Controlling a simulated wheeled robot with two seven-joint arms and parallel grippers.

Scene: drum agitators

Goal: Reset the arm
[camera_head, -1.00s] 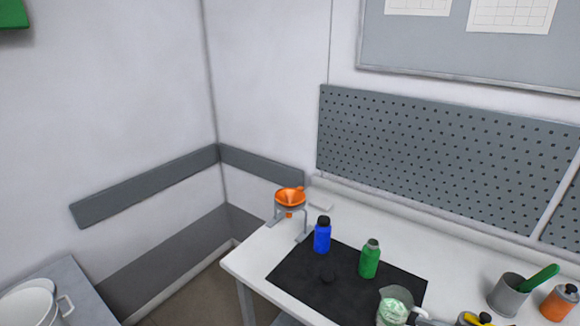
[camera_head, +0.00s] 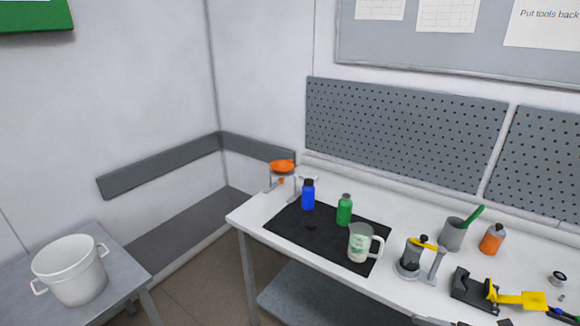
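Neither of my arms nor grippers shows in the head view. A white workbench (camera_head: 262,230) stands along the back wall with a black mat (camera_head: 290,232) on it. On the mat stand a blue bottle (camera_head: 308,195) with a dark cap, a green bottle (camera_head: 344,211) and a clear jug (camera_head: 359,244) with pale green contents. An orange funnel (camera_head: 282,166) sits in a grey stand at the bench's left end.
A white pot (camera_head: 70,270) stands on a grey table (camera_head: 122,263) at left. Right of the mat are a grey and yellow device (camera_head: 411,257), a grey cup (camera_head: 453,235), an orange bottle (camera_head: 492,239) and a yellow tool (camera_head: 520,299). Floor shows between the tables.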

